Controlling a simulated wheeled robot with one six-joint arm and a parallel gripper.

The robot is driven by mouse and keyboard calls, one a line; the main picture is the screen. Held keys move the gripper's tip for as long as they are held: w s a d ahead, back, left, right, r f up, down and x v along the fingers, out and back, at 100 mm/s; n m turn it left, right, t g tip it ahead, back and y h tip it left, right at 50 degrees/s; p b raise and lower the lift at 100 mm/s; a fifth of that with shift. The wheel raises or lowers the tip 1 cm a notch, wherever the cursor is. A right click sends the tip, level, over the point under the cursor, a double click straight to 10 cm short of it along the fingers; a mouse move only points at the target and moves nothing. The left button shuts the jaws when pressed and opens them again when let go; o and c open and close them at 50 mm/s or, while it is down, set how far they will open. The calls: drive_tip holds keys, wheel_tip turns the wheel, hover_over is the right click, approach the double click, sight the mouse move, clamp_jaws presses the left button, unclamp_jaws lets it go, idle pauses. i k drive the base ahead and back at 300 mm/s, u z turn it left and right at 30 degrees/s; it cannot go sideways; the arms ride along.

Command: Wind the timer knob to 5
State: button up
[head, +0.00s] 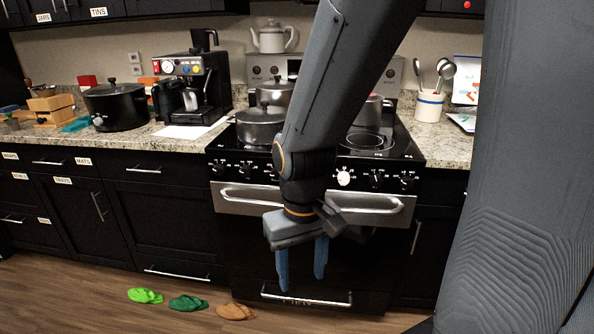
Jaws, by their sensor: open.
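A round white knob (343,177) with small dark marks sits on the front panel of the stove, among several black knobs. It looks like the timer knob, but its marks are too small to read, so its setting cannot be told. My gripper (301,279) points down in front of the oven door, below and left of the white knob. Its two blue fingers are apart with nothing between them. My arm covers part of the stove's front panel left of the white knob.
The oven handle (240,195) sticks out below the knobs. Pots, including a grey pot (261,125), stand on the cooktop. A coffee machine (194,85) and a black pot (116,106) stand on the left counter. Sandals, including a brown pair (236,312), lie on the floor.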

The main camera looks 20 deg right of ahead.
sight(343, 177)
drive_tip(key=z, duration=0.75)
